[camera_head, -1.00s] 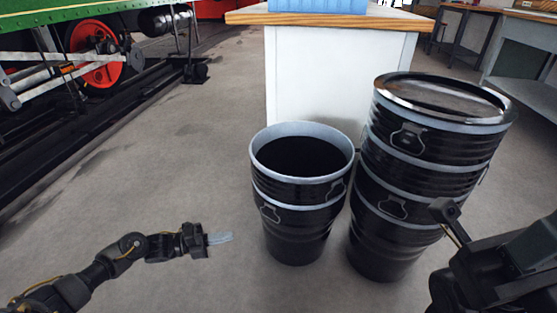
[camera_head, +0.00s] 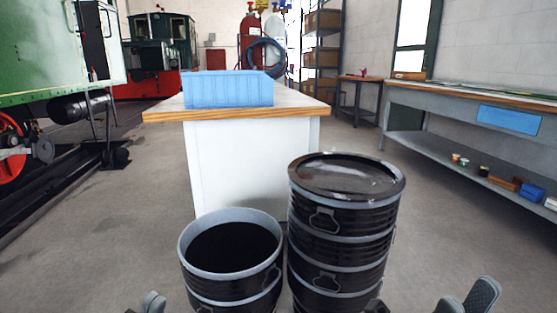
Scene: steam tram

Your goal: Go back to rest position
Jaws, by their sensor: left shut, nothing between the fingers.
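My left gripper (camera_head: 152,303) shows only as a small grey fingertip piece at the bottom edge, left of the open drum. It is shut with nothing visible in it. My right gripper (camera_head: 466,299) is at the bottom right, right of the drum stack. Its two grey fingers stand apart with nothing between them. Most of both arms is below the picture.
An open black drum (camera_head: 188,262) stands beside a taller lidded black drum stack (camera_head: 335,255), close in front. Behind them is a white workbench (camera_head: 240,160) with a blue bin (camera_head: 228,92). A long bench (camera_head: 450,97) lines the right wall. Floor on both sides is clear.

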